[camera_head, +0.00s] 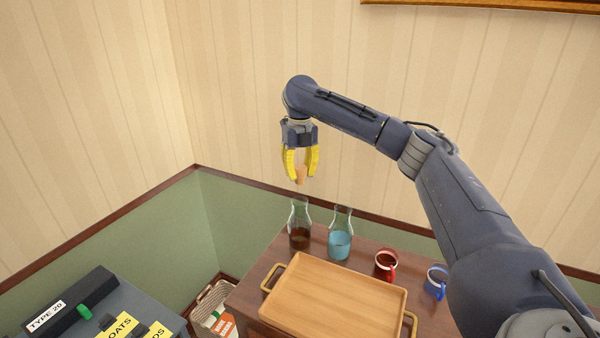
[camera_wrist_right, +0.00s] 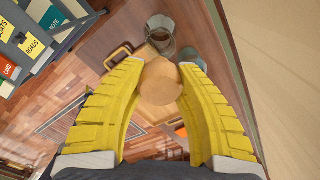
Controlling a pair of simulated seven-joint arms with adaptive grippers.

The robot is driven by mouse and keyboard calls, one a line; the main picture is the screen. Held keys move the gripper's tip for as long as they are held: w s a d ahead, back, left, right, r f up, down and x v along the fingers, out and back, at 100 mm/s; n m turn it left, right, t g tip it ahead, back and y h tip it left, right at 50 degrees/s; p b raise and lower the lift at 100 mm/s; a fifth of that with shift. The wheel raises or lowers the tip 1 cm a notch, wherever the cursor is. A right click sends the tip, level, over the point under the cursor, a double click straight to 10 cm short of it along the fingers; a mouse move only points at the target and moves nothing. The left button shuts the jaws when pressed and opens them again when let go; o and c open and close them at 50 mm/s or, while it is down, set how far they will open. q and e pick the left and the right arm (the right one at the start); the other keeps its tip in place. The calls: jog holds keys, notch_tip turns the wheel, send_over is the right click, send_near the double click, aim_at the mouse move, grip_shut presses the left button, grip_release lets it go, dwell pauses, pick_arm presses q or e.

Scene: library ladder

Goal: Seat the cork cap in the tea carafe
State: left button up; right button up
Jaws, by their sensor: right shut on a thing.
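The cork cap (camera_head: 301,175) is held between the yellow fingers of my right gripper (camera_head: 301,172). In the right wrist view the cap (camera_wrist_right: 160,82) fills the gap between the fingertips of the gripper (camera_wrist_right: 160,85). The tea carafe (camera_head: 299,236), clear glass with dark brown liquid, stands on the wooden table with its mouth open. The cap is above the carafe mouth and apart from it. A carafe also shows beyond the cap in the right wrist view (camera_wrist_right: 160,28). My left gripper is in neither view.
A carafe with blue liquid (camera_head: 340,243) stands just right of the tea carafe. A wooden tray (camera_head: 335,298) lies in front. A red mug (camera_head: 386,265) and a blue mug (camera_head: 437,282) are to the right. A basket (camera_head: 208,302) is at lower left.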

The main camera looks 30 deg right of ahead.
jog(key=shift+f, duration=0.1)
jog(key=shift+f, duration=2.75)
jog(key=shift+f, duration=1.9)
jog(key=o, duration=1.1)
jog(key=shift+r, duration=0.1)
notch_tip(320, 180, up, 12)
jog(key=shift+f, duration=0.1)
